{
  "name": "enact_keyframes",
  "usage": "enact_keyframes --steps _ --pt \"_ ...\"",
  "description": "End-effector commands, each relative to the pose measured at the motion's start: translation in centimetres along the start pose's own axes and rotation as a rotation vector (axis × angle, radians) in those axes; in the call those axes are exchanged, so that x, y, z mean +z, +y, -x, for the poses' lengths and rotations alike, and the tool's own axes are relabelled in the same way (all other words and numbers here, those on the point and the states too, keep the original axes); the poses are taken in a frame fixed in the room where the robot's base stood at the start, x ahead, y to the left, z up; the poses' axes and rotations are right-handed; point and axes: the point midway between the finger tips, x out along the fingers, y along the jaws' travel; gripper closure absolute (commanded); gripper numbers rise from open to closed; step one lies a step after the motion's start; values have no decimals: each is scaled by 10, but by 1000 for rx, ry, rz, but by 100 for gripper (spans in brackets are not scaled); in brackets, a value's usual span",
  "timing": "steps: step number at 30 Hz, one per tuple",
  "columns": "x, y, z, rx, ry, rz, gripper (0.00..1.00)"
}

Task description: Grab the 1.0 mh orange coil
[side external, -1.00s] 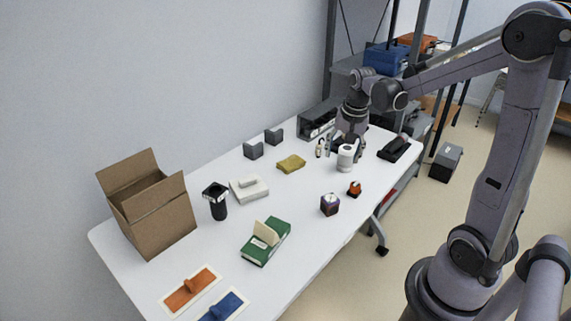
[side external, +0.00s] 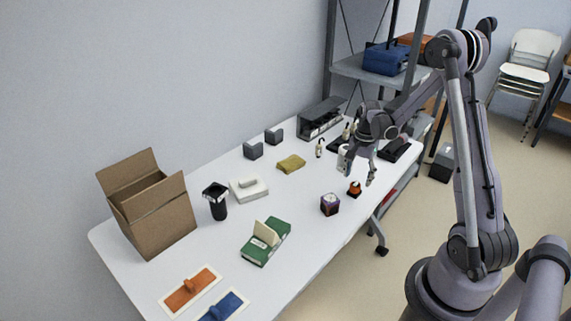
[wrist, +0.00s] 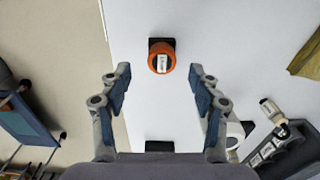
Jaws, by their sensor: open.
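The orange coil (side external: 355,188) sits on the white table near its right edge, with black parts on it. In the wrist view the orange coil (wrist: 162,57) shows from above as an orange ring on a black base, with a pale label on top. My gripper (side external: 358,172) is above and close to the coil, pointing down. In the wrist view my gripper (wrist: 159,80) is open and empty. Its fingertips are spread to either side, with the coil just beyond the gap. The label's text is too small to read.
A dark purple box (side external: 330,204) stands near the coil. A white cylinder (wrist: 235,132) stands to the right in the wrist view. A yellow cloth (side external: 291,164), green box (side external: 266,243) and cardboard box (side external: 158,215) lie farther off. The table's edge (wrist: 103,20) runs left of the coil.

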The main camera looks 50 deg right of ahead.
Motion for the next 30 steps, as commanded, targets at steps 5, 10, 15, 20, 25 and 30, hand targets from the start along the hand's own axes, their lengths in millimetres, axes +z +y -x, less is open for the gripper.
enact_keyframes --steps 5,10,15,20,25,30 --pt "0 -1 -13 0 0 1 38" --pt "1 -3 -36 0 0 1 38" --pt "1 -3 -50 -1 1 1 38" --pt "1 -2 -53 -1 1 1 38" --pt "1 -2 -53 -1 1 1 49" --pt "1 -2 -53 -1 1 1 98"
